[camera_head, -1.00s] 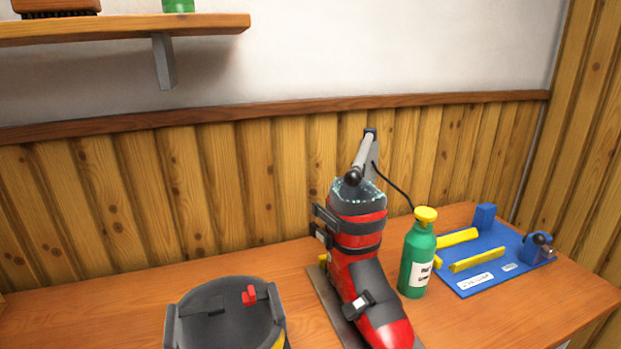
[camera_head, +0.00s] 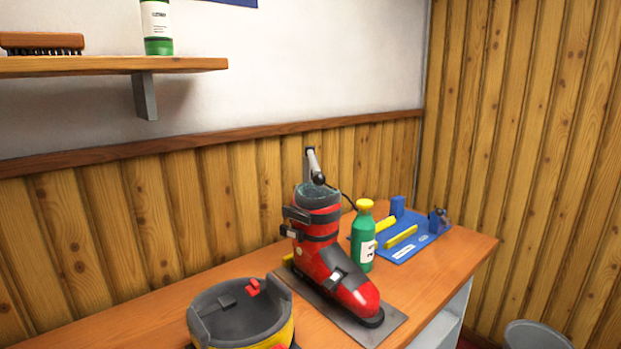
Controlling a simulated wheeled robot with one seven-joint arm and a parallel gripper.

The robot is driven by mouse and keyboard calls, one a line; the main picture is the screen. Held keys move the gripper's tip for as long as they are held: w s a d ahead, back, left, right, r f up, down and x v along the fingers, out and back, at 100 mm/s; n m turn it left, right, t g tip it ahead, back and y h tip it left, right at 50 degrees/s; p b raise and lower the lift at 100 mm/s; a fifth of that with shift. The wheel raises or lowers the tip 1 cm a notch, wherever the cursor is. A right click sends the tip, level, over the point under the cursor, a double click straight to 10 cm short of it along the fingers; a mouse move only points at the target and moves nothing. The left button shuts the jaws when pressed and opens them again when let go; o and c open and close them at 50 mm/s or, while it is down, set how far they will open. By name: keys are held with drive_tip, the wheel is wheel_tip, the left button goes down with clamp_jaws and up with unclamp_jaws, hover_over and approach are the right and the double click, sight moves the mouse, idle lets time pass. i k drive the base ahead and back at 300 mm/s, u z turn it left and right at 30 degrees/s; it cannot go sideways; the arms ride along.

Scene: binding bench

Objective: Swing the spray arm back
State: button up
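The spray arm (camera_head: 314,163) is a grey bar on a dark bracket on the wooden wall. It reaches out from the wall, and its dark round end (camera_head: 318,179) is over the open top of a red and black ski boot (camera_head: 328,240). The boot stands upright on a grey plate (camera_head: 375,332) on the bench. A dark hose runs from the arm toward a green bottle with a yellow cap (camera_head: 363,236), right of the boot. My gripper is not in view.
A blue board with yellow bars (camera_head: 422,247) lies at the bench's right end. A shelf (camera_head: 100,66) with a brush and a bottle is on the wall. A grey bin (camera_head: 535,337) stands at lower right.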

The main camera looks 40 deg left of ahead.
sight(320, 180)
drive_tip(key=u, duration=1.5)
